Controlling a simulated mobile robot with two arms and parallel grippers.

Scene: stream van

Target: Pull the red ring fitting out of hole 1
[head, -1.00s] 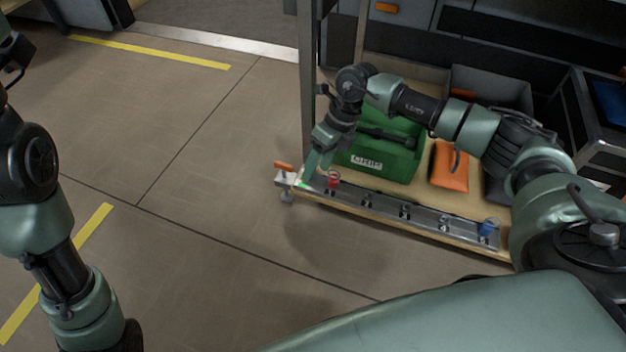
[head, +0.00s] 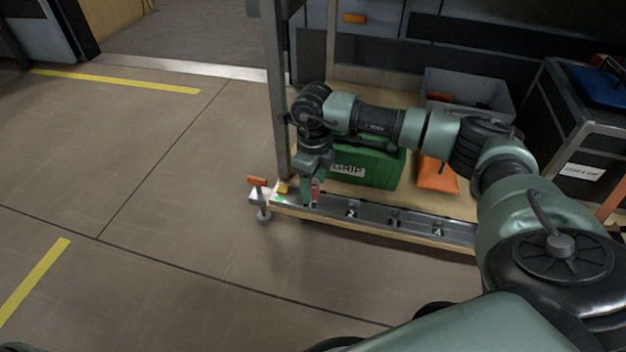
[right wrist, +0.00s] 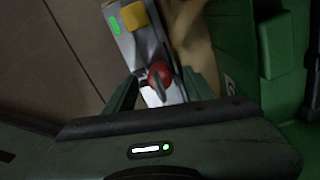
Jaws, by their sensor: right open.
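The red ring fitting (head: 316,188) stands at the left end of the grey metal rail (head: 375,217), left of the hole marked 2. My right gripper (head: 309,194) points down over it and partly hides it in the head view. In the right wrist view, the red fitting (right wrist: 160,74) lies between the two fingers of my right gripper (right wrist: 160,82), which are apart. I cannot tell whether either finger touches it. The fitting's lower part and its hole are hidden. My left gripper is not in view.
A green case (head: 372,168) stands close behind the rail, with an orange pouch (head: 437,175) to its right. An upright post (head: 275,90) rises behind the rail's left end. A yellow block (right wrist: 134,15) sits on the rail near the fitting. The floor in front is clear.

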